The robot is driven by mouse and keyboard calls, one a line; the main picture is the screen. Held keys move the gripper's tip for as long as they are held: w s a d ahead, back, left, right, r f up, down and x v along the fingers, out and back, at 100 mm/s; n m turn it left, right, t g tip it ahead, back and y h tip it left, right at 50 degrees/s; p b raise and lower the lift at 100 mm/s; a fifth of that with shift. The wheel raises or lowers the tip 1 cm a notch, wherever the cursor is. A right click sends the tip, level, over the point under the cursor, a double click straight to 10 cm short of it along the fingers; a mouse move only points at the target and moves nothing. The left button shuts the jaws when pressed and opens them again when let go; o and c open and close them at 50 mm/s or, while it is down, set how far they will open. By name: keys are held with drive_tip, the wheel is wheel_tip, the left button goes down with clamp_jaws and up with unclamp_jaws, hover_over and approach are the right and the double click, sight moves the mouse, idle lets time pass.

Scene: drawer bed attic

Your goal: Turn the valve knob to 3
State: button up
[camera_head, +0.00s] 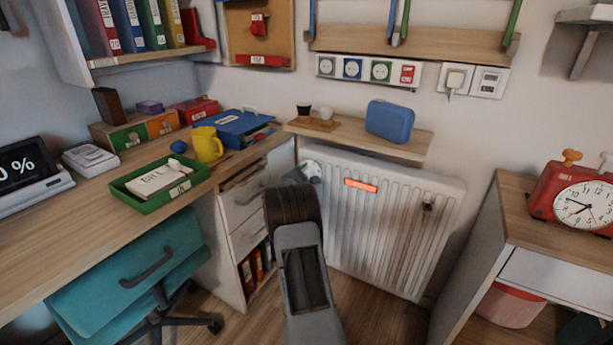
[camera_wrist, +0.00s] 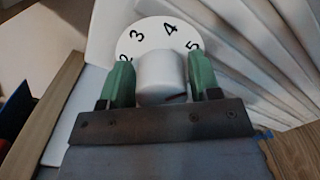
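The valve knob (camera_wrist: 162,75) is a white cylinder in front of a round white dial (camera_wrist: 150,35) with black numbers; 2, 3, 4 and 5 show in the wrist view. A small dark mark shows low on the knob's right side. My gripper (camera_wrist: 162,82) has one green finger on each side of the knob, and both appear to touch it, with no clear gap. In the head view the dial (camera_head: 312,169) shows at the radiator's upper left; my arm hides most of my gripper there.
The white ribbed radiator (camera_head: 385,225) stands against the wall under a wooden shelf (camera_head: 370,141) with a blue case (camera_head: 390,121). A desk with drawers (camera_head: 243,195) is close on the left. A side table with a red clock (camera_head: 575,200) stands right. Floor shows between.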

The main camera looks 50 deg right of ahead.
drive_tip(key=c, duration=0.6)
drive_tip(key=shift+n, duration=0.4)
drive_tip(key=n+p, duration=0.2)
drive_tip(key=n, duration=0.1)
drive_tip(key=shift+r, duration=0.15)
drive_tip(key=n+p, duration=0.2)
drive_tip(key=n, duration=0.2)
drive_tip(key=shift+w+n, duration=0.1)
drive_tip(key=shift+n, duration=0.2)
drive_tip(key=n+p, duration=0.3)
drive_tip(key=n, duration=0.2)
drive_tip(key=shift+n+t, duration=0.3)
drive_tip(key=shift+t, duration=0.1)
drive_tip(key=shift+w+a+f+n+p, duration=0.15)
drive_tip(key=shift+n+p, duration=0.55)
drive_tip(key=shift+n, duration=0.65)
drive_tip(key=shift+s+d+f+n+p, duration=0.1)
drive_tip(key=shift+n+p, duration=0.6)
drive_tip(key=shift+n, duration=0.65)
